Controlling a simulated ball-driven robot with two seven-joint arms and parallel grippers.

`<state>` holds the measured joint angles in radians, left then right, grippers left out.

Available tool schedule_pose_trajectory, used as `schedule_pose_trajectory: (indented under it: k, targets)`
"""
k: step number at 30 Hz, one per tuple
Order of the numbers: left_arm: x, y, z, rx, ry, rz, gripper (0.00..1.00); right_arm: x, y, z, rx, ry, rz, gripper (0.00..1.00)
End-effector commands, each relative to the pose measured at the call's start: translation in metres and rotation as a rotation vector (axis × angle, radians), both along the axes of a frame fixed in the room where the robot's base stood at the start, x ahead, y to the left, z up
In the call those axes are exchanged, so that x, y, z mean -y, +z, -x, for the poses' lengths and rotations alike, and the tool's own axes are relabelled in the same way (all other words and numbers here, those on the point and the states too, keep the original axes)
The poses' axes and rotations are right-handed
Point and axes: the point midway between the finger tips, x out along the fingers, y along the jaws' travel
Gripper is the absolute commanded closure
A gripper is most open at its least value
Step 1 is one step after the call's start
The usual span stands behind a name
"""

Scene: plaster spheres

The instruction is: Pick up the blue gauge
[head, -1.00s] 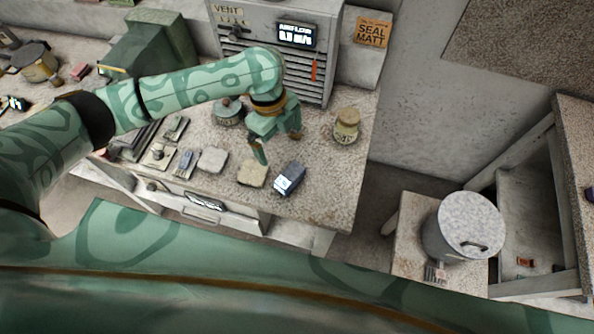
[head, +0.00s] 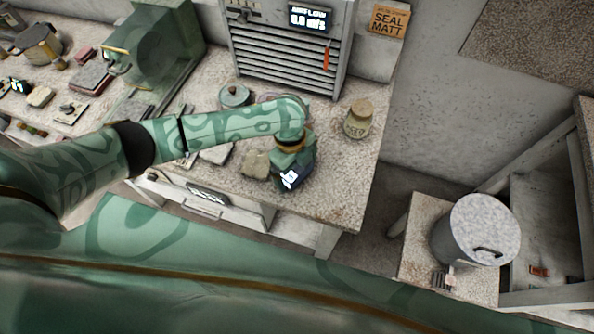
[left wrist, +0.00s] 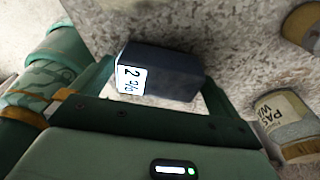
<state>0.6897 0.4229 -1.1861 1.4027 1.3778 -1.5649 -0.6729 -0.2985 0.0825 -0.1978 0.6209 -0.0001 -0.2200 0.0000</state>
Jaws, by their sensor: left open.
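The blue gauge (head: 297,178) is a small dark blue block with a white display face. It lies near the front edge of the speckled counter, partly hidden under my left gripper (head: 291,164). In the left wrist view the gauge (left wrist: 175,74) shows its display with dark digits. There my left gripper (left wrist: 160,80) is open, with one green finger on each side of the gauge. I see a gap at the left finger; contact at the right one is unclear. My right gripper is not in view.
A pale flat slab (head: 256,164) lies just left of the gauge. A lidded jar (head: 357,118) stands behind and to the right. A vented grey cabinet (head: 288,55) stands at the back. The counter right of the gauge is bare up to its edge.

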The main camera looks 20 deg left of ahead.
Motion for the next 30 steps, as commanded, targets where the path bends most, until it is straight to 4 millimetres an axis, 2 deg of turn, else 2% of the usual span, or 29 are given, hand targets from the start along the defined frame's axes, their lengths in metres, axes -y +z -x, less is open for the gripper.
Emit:
schedule_pose_trajectory:
  k: [3,4,8,11,17,22,26,30]
  targets:
    - [0.000,0.002,0.000,0.001,0.000,0.000,0.00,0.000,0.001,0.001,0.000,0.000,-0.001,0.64]
    - [0.000,0.002,0.000,0.001,0.000,0.000,0.06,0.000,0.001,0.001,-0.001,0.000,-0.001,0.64]
    - [0.000,0.002,0.000,0.001,0.000,-0.001,0.42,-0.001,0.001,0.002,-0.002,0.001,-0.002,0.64]
    - [0.000,0.002,-0.001,0.001,0.000,0.000,0.50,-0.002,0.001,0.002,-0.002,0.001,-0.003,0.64]
    - [0.000,0.003,-0.001,0.002,0.000,0.001,0.50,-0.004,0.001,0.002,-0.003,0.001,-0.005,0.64]
    - [0.000,0.015,-0.001,0.003,0.000,0.000,0.50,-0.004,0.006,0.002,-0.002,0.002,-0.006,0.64]
    - [0.000,0.038,-0.001,0.004,0.000,0.001,0.50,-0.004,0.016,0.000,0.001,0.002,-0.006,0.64]
    - [-0.008,0.073,0.026,0.004,-0.004,0.001,0.50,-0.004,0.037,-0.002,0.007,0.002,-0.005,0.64]
